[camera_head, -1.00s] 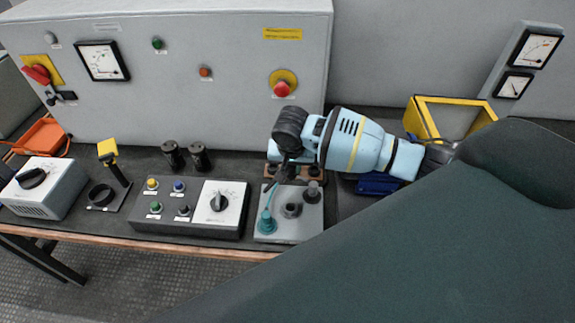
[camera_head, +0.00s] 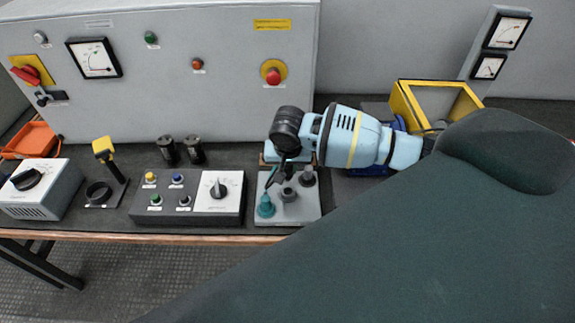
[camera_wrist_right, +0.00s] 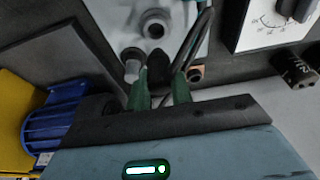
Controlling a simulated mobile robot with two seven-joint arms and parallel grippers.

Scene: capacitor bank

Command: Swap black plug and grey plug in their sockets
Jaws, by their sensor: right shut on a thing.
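The socket plate (camera_head: 290,216) stands on the bench, and its light face also shows in the wrist view (camera_wrist_right: 107,12). A teal plug (camera_head: 266,207) stands at its left. A round grey socket (camera_head: 288,194) in the middle shows a dark opening in the wrist view (camera_wrist_right: 155,23). The grey plug (camera_head: 308,178) stands upright at the right and also shows in the wrist view (camera_wrist_right: 131,64). My right gripper (camera_wrist_right: 160,88) is shut on the black plug (camera_wrist_right: 157,58), above the plate's back part. Its lower end is hard to make out. My left gripper is out of view.
A control box with a dial (camera_head: 218,198) stands close left of the plate. A blue motor (camera_wrist_right: 55,128) and a yellow bin (camera_head: 436,100) are on the right. Dark cables (camera_wrist_right: 192,45) run beside the held plug. A grey cabinet stands behind.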

